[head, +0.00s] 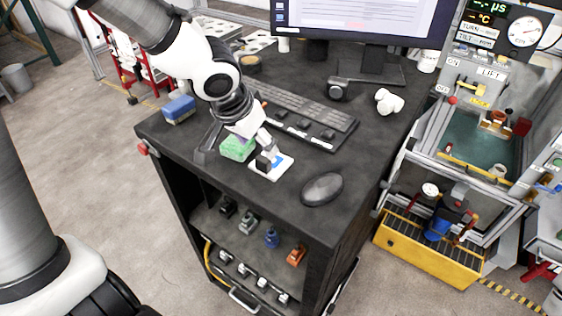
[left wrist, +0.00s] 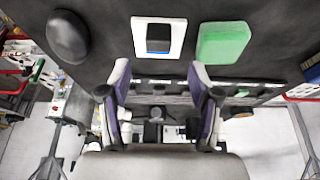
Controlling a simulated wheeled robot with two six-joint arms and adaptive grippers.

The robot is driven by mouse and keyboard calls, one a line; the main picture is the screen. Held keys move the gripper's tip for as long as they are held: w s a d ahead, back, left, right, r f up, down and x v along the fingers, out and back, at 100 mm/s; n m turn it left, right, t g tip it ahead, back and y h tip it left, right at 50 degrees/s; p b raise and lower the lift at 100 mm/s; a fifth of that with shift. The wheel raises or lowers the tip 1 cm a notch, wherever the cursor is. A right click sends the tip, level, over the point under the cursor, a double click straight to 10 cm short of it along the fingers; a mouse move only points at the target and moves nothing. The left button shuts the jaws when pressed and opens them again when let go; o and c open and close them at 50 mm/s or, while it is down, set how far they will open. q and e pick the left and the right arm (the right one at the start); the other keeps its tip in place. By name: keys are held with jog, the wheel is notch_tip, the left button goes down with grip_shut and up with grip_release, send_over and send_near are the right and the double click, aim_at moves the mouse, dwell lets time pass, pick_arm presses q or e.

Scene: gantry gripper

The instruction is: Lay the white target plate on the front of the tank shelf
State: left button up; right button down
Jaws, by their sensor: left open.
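The white target plate (head: 284,172) lies flat on the black desk, with a blue and dark square in its middle. It also shows in the left wrist view (left wrist: 178,38), left of a green block (left wrist: 222,42). My left gripper (head: 235,157) is open and empty over the desk. One finger is beside the green block and the other overlaps the plate in the head view. In the left wrist view the spread fingers (left wrist: 160,75) are below the plate and block in the picture. The tank (head: 478,140) stands at the right; I cannot clearly make out its shelf. My right gripper is not in view.
A black mouse (head: 322,188) lies right of the plate, and a keyboard (head: 300,115) behind it. A blue sponge (head: 180,109) is at the desk's left. A monitor (head: 365,22) stands at the back. A yellow box (head: 425,250) sits below the tank.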

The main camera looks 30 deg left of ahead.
aim_at(263, 159)
pick_arm(q)
jog(key=shift+s+d+f, duration=0.1)
jog(key=shift+s+f, duration=0.1)
jog(key=shift+f, duration=0.7)
jog(key=x, duration=0.2)
jog(key=b+x, duration=0.1)
jog(key=x, duration=0.1)
jog(key=shift+w+f, duration=0.2)
jog(key=shift+w, duration=0.15)
jog(key=shift+w+f, duration=0.15)
jog(key=shift+w, duration=0.1)
jog(key=shift+s, duration=0.2)
jog(key=shift+c, duration=0.7)
jog(key=shift+s+r, duration=0.15)
jog(key=shift+r, duration=0.1)
jog(key=c, duration=0.6)
jog(key=shift+s, duration=0.1)
grip_shut()
